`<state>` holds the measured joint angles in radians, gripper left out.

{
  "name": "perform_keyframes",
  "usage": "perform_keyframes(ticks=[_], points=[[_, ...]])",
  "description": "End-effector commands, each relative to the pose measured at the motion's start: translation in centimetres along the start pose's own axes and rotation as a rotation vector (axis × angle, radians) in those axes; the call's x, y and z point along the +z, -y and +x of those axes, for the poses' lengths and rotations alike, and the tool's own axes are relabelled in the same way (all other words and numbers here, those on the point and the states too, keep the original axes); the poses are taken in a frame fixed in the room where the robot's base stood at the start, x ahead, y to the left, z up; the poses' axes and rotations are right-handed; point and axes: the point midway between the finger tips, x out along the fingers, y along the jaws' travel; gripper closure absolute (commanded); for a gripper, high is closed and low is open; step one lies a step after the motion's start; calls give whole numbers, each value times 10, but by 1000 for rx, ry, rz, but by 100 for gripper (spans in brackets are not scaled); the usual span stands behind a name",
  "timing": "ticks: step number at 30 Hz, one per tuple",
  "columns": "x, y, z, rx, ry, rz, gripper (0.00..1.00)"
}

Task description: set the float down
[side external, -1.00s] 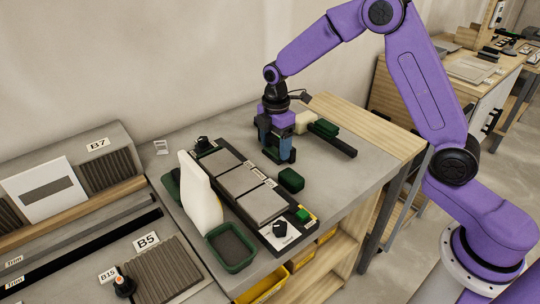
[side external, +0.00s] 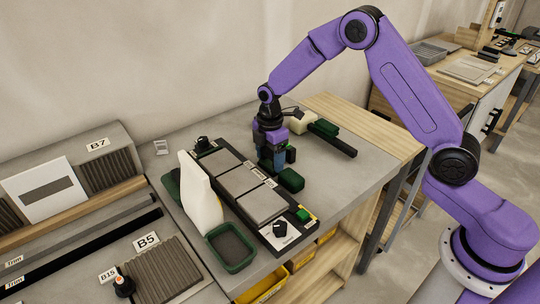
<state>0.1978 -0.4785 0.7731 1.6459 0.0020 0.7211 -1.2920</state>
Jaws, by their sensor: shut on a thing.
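My gripper (side external: 271,167) is low over the grey bench, just right of the black levelling rig. It is shut on a dark green thing, which I take to be the float (side external: 264,163). The fingers hide most of the float, and I cannot tell whether its underside touches the bench. A dark green block (side external: 292,181) lies just in front and to the right of the fingers. Another small dark green piece (side external: 291,154) shows right behind the fingers.
Grey tiles (side external: 241,180) lie in a row on the black rig. A cream upright piece (side external: 199,197) and a green tray (side external: 231,248) stand left of it. A cream block (side external: 303,123) and a black bar (side external: 336,141) lie behind.

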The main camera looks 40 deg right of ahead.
Motion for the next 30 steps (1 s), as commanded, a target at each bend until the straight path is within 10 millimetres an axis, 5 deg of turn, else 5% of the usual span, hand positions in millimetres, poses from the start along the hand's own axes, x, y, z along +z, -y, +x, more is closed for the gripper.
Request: perform_keyframes(ticks=[2, 14, 30], points=[[0, 0, 1, -1, 0, 0, 18], [0, 0, -5, 1, 0, 0, 18], [0, -1, -100, 4, -1, 0, 18]])
